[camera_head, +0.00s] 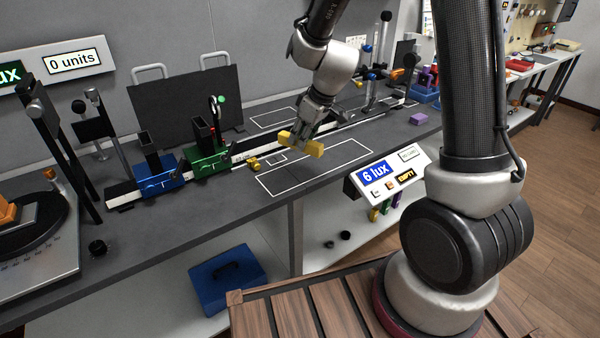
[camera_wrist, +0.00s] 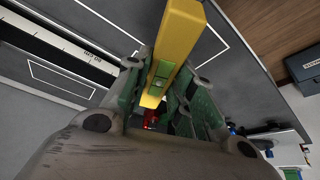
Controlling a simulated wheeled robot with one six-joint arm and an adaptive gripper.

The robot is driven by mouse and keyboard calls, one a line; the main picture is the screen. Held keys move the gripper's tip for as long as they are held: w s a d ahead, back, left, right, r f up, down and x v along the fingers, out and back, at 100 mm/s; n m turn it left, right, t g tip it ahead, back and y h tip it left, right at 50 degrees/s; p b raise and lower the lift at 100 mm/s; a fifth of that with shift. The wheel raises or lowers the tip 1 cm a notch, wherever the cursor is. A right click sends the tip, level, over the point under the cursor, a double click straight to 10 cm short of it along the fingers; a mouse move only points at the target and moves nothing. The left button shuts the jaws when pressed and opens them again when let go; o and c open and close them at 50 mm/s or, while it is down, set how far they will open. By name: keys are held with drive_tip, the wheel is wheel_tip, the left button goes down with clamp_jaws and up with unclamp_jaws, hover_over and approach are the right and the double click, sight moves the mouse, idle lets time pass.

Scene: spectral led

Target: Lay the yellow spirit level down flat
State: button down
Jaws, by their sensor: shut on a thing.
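The yellow spirit level (camera_head: 303,143) is a short yellow bar held above the dark bench top, over the white outlined rectangle near the bench's front edge. In the wrist view the yellow spirit level (camera_wrist: 175,50) runs up out of the jaws, with its green vial window between the fingers. My gripper (camera_head: 314,124) is shut on it from above; in the wrist view the green-padded fingers (camera_wrist: 168,92) close on both sides of the bar. The bar looks close to level in the head view. The exact gap to the bench is hard to tell.
A white-scaled rail (camera_head: 245,150) runs along the bench behind the level, carrying a blue carriage (camera_head: 158,175) and a green carriage (camera_head: 207,155). A small yellow piece (camera_head: 253,163) sits by the rail. The lux display (camera_head: 388,175) hangs at the front edge. The white-outlined area (camera_head: 290,180) is bare.

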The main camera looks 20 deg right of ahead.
sight(312, 143)
wheel_tip(312, 143, down, 9)
drive_tip(key=shift+f, duration=0.1)
idle(0.3)
drive_tip(key=c, duration=1.2)
unclamp_jaws()
drive_tip(key=shift+f, duration=0.1)
drive_tip(key=v, duration=1.2)
drive_tip(key=shift+r, duration=0.35)
drive_tip(key=s+d+r+m+h, duration=0.1)
drive_tip(key=s+d+r, duration=0.3)
drive_tip(key=s, duration=0.4)
drive_tip(key=s+d+r+m+h, duration=0.1)
drive_tip(key=s+d+r+m, duration=0.3)
drive_tip(key=s+r, duration=0.2)
drive_tip(key=s+d+r+m+h, duration=0.1)
drive_tip(key=s+d+r+m, duration=0.2)
drive_tip(key=s+r, duration=0.3)
drive_tip(key=s+d, duration=0.1)
drive_tip(key=s, duration=0.2)
drive_tip(key=shift+s+t, duration=0.3)
drive_tip(key=shift+s, duration=0.1)
